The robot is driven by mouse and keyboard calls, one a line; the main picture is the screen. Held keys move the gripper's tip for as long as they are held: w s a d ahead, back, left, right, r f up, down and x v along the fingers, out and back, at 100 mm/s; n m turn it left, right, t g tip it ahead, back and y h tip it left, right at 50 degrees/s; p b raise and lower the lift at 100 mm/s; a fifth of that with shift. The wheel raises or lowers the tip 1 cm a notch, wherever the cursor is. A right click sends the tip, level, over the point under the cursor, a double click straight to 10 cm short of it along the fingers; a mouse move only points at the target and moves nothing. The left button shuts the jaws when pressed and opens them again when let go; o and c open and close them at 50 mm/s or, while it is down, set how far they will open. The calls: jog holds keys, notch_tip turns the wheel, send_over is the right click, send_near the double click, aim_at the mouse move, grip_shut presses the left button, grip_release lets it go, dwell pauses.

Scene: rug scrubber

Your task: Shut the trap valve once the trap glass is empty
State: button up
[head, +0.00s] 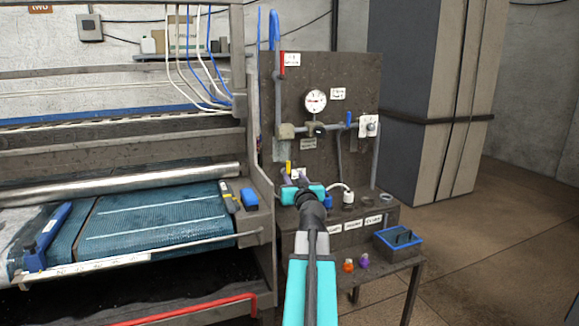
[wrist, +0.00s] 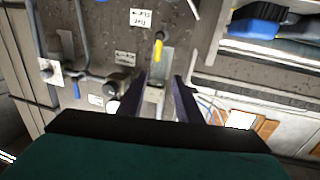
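A valve with a yellow handle (head: 289,167) is low on the left of the dark panel. In the head view the handle looks upright. My gripper (head: 296,178) is right at this valve and partly covers it. In the wrist view, the yellow handle (wrist: 158,50) shows just beyond the gap between the fingertips. My gripper (wrist: 161,82) has its two dark fingers apart, with nothing clearly held. A pale fitting lies behind the gap. I cannot make out the trap glass or its level, and which valve is the trap valve is not readable.
The panel (head: 345,80) also carries a red handle (head: 282,63), a gauge (head: 315,101) and a blue handle (head: 349,119). A blue tray (head: 399,241) sits on the bench's right. The scrubber bed (head: 155,215) is at left. Open floor lies right.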

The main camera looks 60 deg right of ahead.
jog(key=shift+d, duration=0.2)
jog(key=p, duration=0.2)
send_near(288, 163)
jog(key=shift+x, duration=4)
